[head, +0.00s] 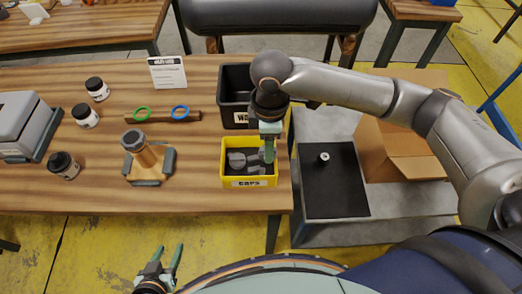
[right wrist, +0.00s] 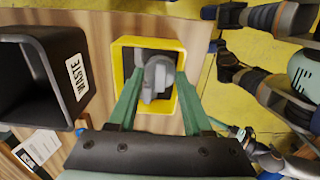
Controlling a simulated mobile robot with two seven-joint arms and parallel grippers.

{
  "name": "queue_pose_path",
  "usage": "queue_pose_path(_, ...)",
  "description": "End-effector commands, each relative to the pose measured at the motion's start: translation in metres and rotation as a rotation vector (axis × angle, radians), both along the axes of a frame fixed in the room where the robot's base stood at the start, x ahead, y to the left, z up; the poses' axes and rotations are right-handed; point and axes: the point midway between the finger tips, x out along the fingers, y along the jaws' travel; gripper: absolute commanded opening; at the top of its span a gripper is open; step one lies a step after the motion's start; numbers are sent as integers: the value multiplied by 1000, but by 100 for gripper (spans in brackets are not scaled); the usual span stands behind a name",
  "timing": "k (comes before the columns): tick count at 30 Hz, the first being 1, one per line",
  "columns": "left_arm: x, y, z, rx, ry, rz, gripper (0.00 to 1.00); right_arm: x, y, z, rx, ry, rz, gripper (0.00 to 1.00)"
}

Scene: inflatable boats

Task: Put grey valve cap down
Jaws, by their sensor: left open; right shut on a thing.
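A yellow bin labelled CAPS (head: 249,183) stands on the wooden table near its right end, with several grey caps inside. My right gripper (head: 269,152) is over the right part of this bin, fingers pointing down. In the right wrist view its green fingers (right wrist: 155,88) are shut on a grey valve cap (right wrist: 158,72) above the inside of the yellow bin (right wrist: 180,47). I cannot tell whether the held cap touches the caps below. My left gripper (head: 170,252) is open and empty, low in front of the table.
A black waste bin (head: 234,98) stands just behind the yellow bin; it also shows in the right wrist view (right wrist: 62,50). A wooden stand with a grey top (head: 135,142) and several dark jars stand to the left. A rack with green and blue rings (head: 160,116) lies behind.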

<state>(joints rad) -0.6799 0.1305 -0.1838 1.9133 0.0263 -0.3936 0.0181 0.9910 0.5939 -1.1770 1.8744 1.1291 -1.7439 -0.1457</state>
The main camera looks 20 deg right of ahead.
Motion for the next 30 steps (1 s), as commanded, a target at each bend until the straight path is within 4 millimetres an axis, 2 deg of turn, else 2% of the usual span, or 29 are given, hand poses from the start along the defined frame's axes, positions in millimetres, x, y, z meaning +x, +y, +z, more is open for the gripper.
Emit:
queue_pose_path(1, 0, 0, -1, 0, 1, 0, 50, 6, 3, -9, -2, 2, -1, 0)
queue_pose_path(6, 0, 0, -2, 0, 1, 0, 50, 17, 8, -22, 1, -1, 0, 0)
queue_pose_path(11, 0, 0, -3, 0, 1, 0, 50, 22, 10, -30, -1, 0, 0, 0)
queue_pose_path(18, 0, 0, 0, 0, 1, 0, 50, 22, 10, -60, 0, -1, 1, 0)
queue_pose_path(30, 0, 0, 1, 0, 0, 0, 50, 22, 10, -64, 0, -1, 0, 0)
